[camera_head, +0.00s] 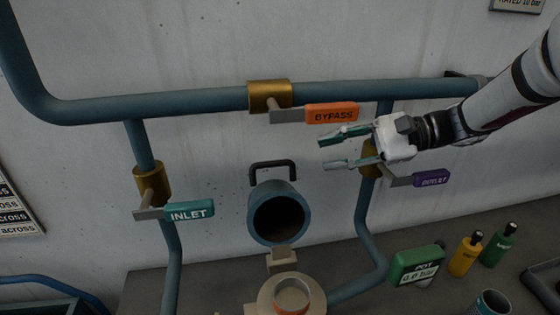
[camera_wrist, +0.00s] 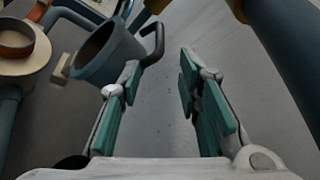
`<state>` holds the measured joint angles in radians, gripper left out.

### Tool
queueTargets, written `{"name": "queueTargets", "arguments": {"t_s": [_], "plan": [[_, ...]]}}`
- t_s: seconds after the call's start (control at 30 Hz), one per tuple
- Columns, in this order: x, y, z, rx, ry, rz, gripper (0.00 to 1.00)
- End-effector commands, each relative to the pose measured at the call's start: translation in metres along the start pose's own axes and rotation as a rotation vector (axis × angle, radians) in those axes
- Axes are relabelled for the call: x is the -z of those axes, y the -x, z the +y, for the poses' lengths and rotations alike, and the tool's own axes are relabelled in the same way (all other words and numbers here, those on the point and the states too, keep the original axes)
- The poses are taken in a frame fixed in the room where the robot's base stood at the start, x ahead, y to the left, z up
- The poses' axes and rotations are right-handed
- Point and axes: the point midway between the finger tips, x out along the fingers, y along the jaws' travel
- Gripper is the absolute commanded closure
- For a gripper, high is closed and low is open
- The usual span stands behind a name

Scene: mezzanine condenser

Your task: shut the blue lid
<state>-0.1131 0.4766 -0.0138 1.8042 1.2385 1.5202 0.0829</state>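The blue lid (camera_head: 278,213) is a hollow blue-grey cap, swung up and open with its dark mouth facing out. A black bar handle (camera_head: 272,165) stands at its upper back. A beige hinge bracket joins it to the beige round body (camera_head: 260,300) below. My gripper (camera_head: 327,153) is open and empty, to the right of the lid and handle, fingers pointing left. In the wrist view, the lid (camera_wrist: 108,55) and handle (camera_wrist: 156,42) are at the upper left, beyond the left finger. The open fingers (camera_wrist: 158,78) hold nothing.
The orange BYPASS lever (camera_head: 331,113) is just above my gripper. The purple lever (camera_head: 432,178) is below my wrist, and the green INLET lever (camera_head: 189,211) is left of the lid. Blue pipes surround the lid. A green box (camera_head: 416,264) and bottles (camera_head: 466,254) stand lower right.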

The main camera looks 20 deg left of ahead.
Motion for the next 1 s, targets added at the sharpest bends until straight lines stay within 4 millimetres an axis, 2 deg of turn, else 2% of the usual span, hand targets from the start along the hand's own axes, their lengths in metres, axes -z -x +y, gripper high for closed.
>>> {"name": "queueTargets", "arguments": {"t_s": [0.03,0.3,0.5,0.7,1.0], "plan": [[-0.003,-0.011,0.0,-0.003,-0.001,-0.004,0.69],[-0.003,-0.065,0.001,-0.004,-0.002,-0.003,0.69],[-0.002,-0.094,0.001,-0.002,-0.001,0.0,0.69],[-0.001,-0.107,0.0,-0.001,0.001,0.001,0.69],[0.0,-0.108,0.0,-0.001,0.0,0.002,0.69]]}}
